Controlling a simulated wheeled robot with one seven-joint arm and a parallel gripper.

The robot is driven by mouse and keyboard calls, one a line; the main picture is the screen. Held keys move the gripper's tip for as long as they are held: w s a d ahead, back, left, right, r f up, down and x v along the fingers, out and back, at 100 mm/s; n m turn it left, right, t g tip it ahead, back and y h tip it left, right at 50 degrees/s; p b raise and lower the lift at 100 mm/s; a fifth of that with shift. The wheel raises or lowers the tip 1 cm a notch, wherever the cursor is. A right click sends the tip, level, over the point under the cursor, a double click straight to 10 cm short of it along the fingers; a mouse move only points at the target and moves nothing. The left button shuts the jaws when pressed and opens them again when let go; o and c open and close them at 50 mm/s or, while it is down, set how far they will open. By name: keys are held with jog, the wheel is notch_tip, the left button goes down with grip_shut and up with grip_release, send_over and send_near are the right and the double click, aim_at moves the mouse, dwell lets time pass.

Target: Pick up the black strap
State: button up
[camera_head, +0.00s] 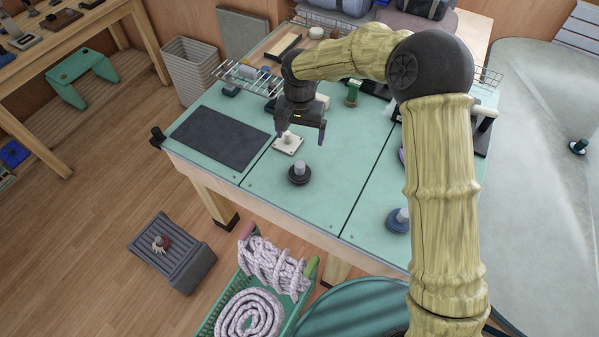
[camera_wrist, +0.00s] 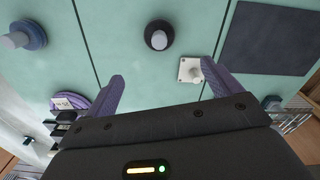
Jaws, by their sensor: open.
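My gripper (camera_head: 301,137) is open and empty above the green table, its jaws pointing down. In the wrist view its two purple-grey fingers (camera_wrist: 163,70) stand wide apart with nothing between them. I cannot clearly make out a loose black strap in either view. Dark bands cross the bags (camera_head: 425,8) at the back, but I cannot tell whether one is the strap. A black round base with a pale knob (camera_head: 299,174) stands on the table in front of the gripper; it also shows in the wrist view (camera_wrist: 158,35).
A white square plate with a knob (camera_head: 288,146) sits below the gripper. A dark mat (camera_head: 220,138) lies left, a blue-based knob (camera_head: 398,225) right. Wire racks and small items crowd the back. A green crate (camera_head: 211,320) with coiled ropes and a grey stool (camera_head: 170,262) stand on the floor.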

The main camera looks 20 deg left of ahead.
aim_at(300, 163)
notch_tip(300, 163, down, 12)
jog(key=p, duration=0.3)
jog(key=shift+f, duration=0.1)
dwell(0.3)
jog(key=shift+f+p, duration=0.4)
jog(key=shift+f, duration=0.15)
jog(key=shift+s+f+p, duration=0.1)
jog(key=shift+f+p, duration=0.65)
jog(key=shift+f, duration=1.3)
jog(key=shift+c, duration=0.2)
jog(key=c, duration=1.2)
